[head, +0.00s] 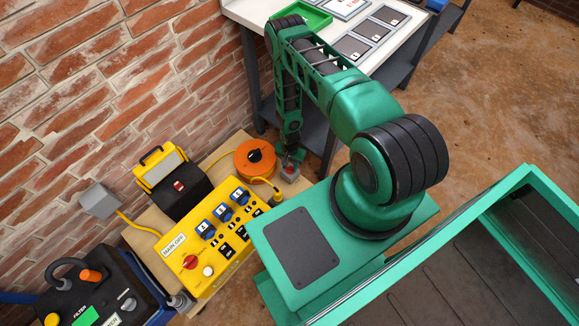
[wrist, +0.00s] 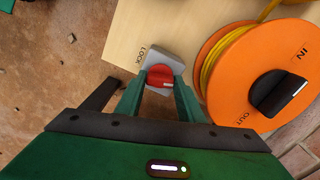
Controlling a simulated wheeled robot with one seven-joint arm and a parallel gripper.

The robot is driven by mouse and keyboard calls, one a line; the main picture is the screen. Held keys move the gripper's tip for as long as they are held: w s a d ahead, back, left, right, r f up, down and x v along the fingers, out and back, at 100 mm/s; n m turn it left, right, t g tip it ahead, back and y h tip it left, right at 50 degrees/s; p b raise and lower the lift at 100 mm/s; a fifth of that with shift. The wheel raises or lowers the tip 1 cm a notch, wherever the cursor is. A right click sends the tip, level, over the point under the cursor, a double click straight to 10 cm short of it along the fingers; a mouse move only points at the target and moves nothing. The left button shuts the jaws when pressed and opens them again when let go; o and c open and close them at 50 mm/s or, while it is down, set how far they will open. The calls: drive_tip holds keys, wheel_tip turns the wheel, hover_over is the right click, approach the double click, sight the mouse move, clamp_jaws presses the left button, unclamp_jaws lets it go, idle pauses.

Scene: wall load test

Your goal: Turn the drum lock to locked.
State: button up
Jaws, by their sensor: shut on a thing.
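The drum lock (wrist: 157,55) is a small grey block with a red knob (wrist: 160,76), beside the word LOCK on the wooden board. In the head view the lock (head: 289,175) sits just right of the orange cable drum (head: 255,159). My gripper (wrist: 160,92) is shut on the red knob, one finger on each side; the fingers hide part of its sides. A pale mark shows on the knob's right part. In the wrist view the orange drum (wrist: 228,75) stands close on the right, with a black handle (wrist: 277,94) and the words IN and OUT.
A yellow power box (head: 215,240) with switches and sockets stands in front of the drum. A yellow work lamp (head: 160,168) and a grey wall box (head: 98,200) are at the left. A white table (head: 395,62) with trays is behind my arm. The brick wall borders the left.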

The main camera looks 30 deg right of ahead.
sight(289, 166)
drive_tip(key=n, duration=0.7)
drive_tip(key=shift+w, duration=0.15)
drive_tip(key=n, duration=0.4)
drive_tip(key=shift+a, duration=0.1)
drive_tip(key=shift+w+n, duration=0.1)
drive_tip(key=shift+n, duration=1.5)
drive_tip(key=o, duration=0.8)
drive_tip(key=shift+o, duration=1.3)
wheel_tip(289, 166, up, 11)
